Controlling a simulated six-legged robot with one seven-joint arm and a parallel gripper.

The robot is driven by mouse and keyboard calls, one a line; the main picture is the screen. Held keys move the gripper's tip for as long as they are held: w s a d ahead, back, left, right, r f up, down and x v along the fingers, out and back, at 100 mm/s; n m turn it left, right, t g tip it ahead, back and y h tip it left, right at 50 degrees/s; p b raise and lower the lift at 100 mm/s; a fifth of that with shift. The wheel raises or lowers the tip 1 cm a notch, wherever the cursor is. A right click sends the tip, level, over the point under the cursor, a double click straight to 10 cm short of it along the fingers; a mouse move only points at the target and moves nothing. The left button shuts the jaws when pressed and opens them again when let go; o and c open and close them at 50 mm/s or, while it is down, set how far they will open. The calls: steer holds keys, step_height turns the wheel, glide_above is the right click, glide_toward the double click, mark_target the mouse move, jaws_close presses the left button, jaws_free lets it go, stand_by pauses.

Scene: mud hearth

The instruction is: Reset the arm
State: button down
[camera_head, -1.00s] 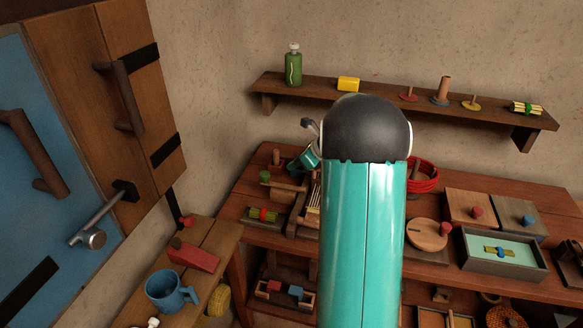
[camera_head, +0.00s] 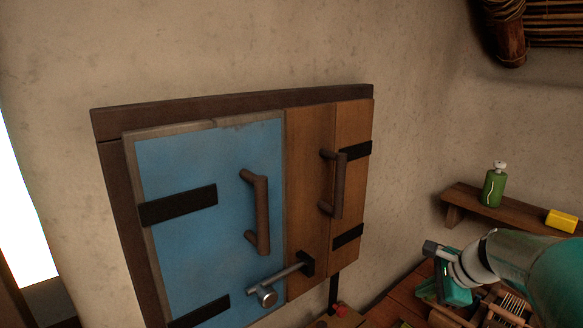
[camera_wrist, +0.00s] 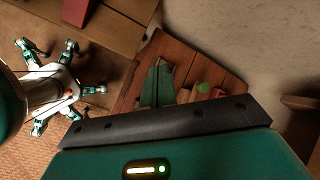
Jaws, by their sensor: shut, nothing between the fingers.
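My gripper (camera_head: 447,287) is at the lower right of the head view, at the end of my teal and white arm, above the wooden table. In the wrist view, green finger-like parts (camera_wrist: 157,86) show past a dark bar, close together. The gripper is shut and empty. It is apart from the cabinet and the wall shelf.
A wall cabinet has a blue door (camera_head: 225,170) and a brown wooden door (camera_head: 308,150), both closed. A shelf (camera_head: 470,203) holds a green bottle (camera_head: 493,188) and a yellow block (camera_head: 561,221).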

steer(key=s+a+r+n+h, duration=0.1)
steer(key=s+a+n+h, duration=0.1)
steer(key=s+a+n, duration=0.5)
steer(key=s+a+r+n+h, duration=0.2)
steer(key=s+a+n, duration=0.5)
steer(key=s+n, duration=0.5)
steer(key=shift+s+a+n, duration=0.25)
steer(key=shift+s+n, duration=0.15)
steer(key=shift+s, duration=0.65)
steer(key=shift+d+r, duration=0.1)
steer(key=shift+d, duration=0.1)
